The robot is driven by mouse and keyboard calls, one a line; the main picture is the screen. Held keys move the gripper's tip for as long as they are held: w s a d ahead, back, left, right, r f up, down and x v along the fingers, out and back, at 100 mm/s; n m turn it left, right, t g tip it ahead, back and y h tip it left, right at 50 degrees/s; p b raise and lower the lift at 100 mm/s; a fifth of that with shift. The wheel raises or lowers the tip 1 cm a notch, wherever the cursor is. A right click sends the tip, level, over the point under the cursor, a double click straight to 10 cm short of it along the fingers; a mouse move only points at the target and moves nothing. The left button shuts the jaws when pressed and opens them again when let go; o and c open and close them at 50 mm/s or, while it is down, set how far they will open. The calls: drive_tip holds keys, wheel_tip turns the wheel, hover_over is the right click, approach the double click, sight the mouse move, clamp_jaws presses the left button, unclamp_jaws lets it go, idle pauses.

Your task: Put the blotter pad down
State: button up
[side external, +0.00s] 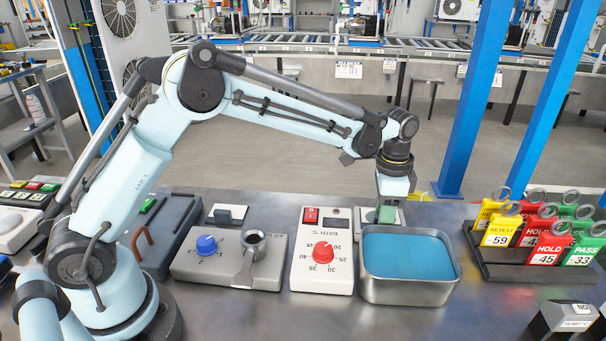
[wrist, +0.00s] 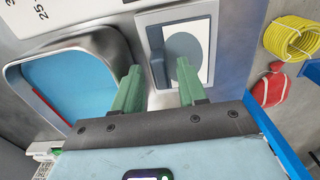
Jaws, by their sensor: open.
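My gripper (side external: 387,213) is low over a small metal station behind the blue bath. In the wrist view its two green fingers (wrist: 159,66) are apart, with nothing clamped between them. Beyond the fingertips lies a pale square plate (wrist: 202,32) with a dark grey disc (wrist: 190,45) on it. The block and disc may be the blotter pad; I cannot tell for certain. Whether the fingers touch the block is unclear.
The metal bath (side external: 366,289) with blue liquid or lining stands just in front of my gripper. The heater box (side external: 322,282) with a red dial is left of it. A tag rack (side external: 520,271) stands right. A yellow coil (wrist: 292,37) and red item (wrist: 268,88) lie nearby.

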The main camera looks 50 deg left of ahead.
wheel_tip(320, 180, up, 12)
drive_tip(key=s+a+r+n+t, duration=0.4)
drive_tip(key=s+a, duration=0.2)
drive_tip(key=s, duration=0.4)
drive_tip(key=s+a+f+n+t, duration=0.3)
drive_tip(key=s+a+f+n, duration=0.1)
drive_tip(key=s, duration=0.6)
wheel_tip(320, 180, down, 3)
drive_tip(key=shift+r+n, duration=0.15)
drive_tip(key=shift+n, duration=0.35)
idle(0.5)
